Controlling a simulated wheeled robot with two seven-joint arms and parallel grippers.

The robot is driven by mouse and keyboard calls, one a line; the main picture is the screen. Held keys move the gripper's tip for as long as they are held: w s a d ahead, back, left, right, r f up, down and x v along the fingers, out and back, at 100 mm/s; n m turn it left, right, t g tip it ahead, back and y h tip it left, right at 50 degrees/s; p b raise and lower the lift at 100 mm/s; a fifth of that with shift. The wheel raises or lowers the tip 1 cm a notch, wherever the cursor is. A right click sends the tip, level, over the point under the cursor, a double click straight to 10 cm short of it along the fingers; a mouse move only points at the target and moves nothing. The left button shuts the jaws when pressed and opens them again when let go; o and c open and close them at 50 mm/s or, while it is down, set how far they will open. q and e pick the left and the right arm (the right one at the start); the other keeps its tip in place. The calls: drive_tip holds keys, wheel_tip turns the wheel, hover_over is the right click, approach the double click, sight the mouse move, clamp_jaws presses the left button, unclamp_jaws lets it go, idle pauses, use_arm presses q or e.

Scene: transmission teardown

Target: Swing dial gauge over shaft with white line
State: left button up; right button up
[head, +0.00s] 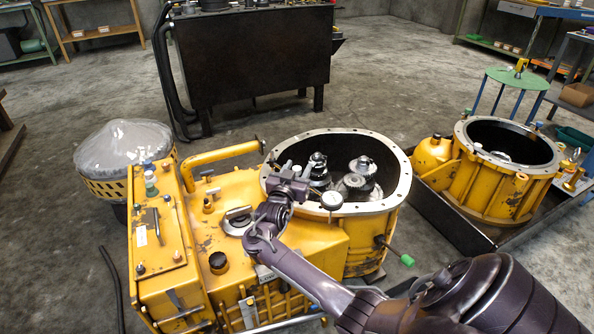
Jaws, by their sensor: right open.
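The yellow transmission housing (322,240) stands in front of me with its round bell opening facing up. Two dark shafts with gears stand inside it, a left one (317,172) and a right one (362,172). A dial gauge with a round white face (332,200) is at the near rim of the opening, in front of the shafts. I cannot make out a white line on either shaft. My right gripper (297,171) is open, over the left part of the rim, left of the gauge and close to the left shaft. My left gripper is not in view.
A yellow pipe handle (222,155) rises left of the opening. A green-tipped lever (407,260) sticks out at right. A second yellow housing (490,185) stands in a dark tray at right.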

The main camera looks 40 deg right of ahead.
clamp_jaws()
drive_tip(key=shift+d, duration=0.1)
